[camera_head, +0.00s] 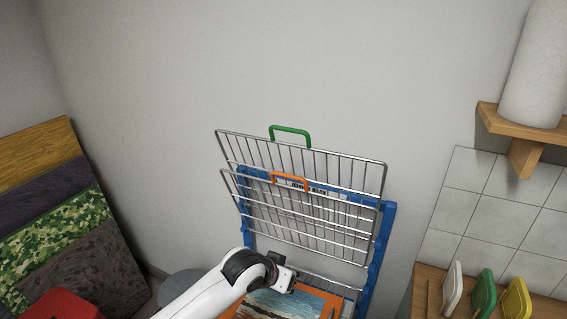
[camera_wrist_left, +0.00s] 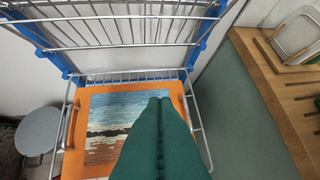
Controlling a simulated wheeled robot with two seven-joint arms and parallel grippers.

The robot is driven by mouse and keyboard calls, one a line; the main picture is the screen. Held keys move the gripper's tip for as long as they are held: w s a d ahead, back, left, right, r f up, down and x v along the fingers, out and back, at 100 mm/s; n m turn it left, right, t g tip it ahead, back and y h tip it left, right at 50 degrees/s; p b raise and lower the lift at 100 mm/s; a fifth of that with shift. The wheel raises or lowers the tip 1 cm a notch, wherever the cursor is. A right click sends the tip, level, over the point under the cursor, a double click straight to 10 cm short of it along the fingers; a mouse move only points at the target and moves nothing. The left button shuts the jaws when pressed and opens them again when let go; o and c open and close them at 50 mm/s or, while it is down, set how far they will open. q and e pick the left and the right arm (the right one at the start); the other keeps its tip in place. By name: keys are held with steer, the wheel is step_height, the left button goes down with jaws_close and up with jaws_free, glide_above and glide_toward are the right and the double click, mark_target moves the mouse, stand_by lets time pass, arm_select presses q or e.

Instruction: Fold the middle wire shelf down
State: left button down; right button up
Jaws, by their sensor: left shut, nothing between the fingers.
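A blue-framed rack (camera_head: 378,250) stands against the wall. Its middle wire shelf (camera_head: 262,212), with an orange handle (camera_head: 289,178), is tilted up in front of the top wire shelf (camera_head: 345,172), which has a green handle (camera_head: 290,131) and is also up. The lowest wire shelf (camera_wrist_left: 205,150) lies flat with an orange-edged picture board (camera_wrist_left: 83,150) on it. My left gripper (camera_wrist_left: 160,100) is shut and empty, its green fingers above the board in the wrist view. In the head view my left wrist hides the fingers, below the middle shelf. My right gripper is out of view.
A wooden counter (camera_head: 430,285) with white, green and yellow boards stands to the right. Patterned panels (camera_head: 70,225) lean at the left. A grey round stool (camera_wrist_left: 38,131) stands left of the rack. A wall shelf (camera_head: 520,128) holds a white roll.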

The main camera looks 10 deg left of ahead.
arm_select(q)
steer(key=w+a+r+t, duration=0.1)
steer(key=w+a+r, duration=0.1)
steer(key=r, duration=0.8)
steer(key=w+a+r+n+t+y+p, duration=0.1)
steer(key=w+r, duration=0.1)
steer(key=r, duration=0.7)
steer(key=w+a+r, duration=0.2)
steer(key=r, duration=0.8)
steer(key=shift+p+x, duration=2.15)
steer(key=shift+x, duration=2.8)
steer(key=shift+a+f, duration=0.1)
steer(key=shift+a, duration=0.05)
